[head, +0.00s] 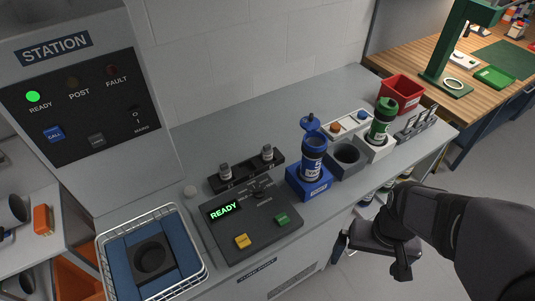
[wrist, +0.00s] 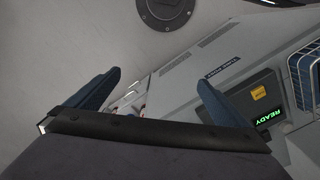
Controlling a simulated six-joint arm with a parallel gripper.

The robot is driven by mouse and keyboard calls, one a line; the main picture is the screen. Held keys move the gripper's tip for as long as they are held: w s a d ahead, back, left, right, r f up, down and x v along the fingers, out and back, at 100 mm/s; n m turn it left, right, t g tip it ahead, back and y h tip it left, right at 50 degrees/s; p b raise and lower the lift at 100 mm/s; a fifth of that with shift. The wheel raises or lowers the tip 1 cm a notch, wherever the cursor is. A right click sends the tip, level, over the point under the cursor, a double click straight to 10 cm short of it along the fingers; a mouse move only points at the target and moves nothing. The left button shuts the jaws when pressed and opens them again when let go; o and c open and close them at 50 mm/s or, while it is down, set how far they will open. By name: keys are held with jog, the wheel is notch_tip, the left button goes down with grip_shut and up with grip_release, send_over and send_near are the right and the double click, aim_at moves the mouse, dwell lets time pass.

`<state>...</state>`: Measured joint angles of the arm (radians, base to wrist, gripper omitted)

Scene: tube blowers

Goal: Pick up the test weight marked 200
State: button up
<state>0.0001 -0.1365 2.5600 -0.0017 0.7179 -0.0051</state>
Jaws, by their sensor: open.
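Two small metal weights stand upright in a black holder (head: 246,173) at the back of the console. One is the left weight (head: 225,172), the other the right weight (head: 267,153). Their markings are too small to read, so I cannot tell which is marked 200. My gripper (head: 370,262) is in front of the bench at the right, well away from the weights. It is open and empty. In the wrist view its two blue fingers (wrist: 158,88) stand apart, and the weights do not show there.
The console (head: 250,220) reads READY and has yellow and green buttons. Right of it stand a blue holder (head: 311,186) with a blue tube, a grey cup (head: 347,158), a green tube (head: 382,121) and a red bin (head: 402,92). A wire basket (head: 190,225) is at the left.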

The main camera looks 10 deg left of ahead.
jog(key=shift+c, duration=0.6)
jog(key=c, duration=1)
jog(key=shift+c, duration=0.2)
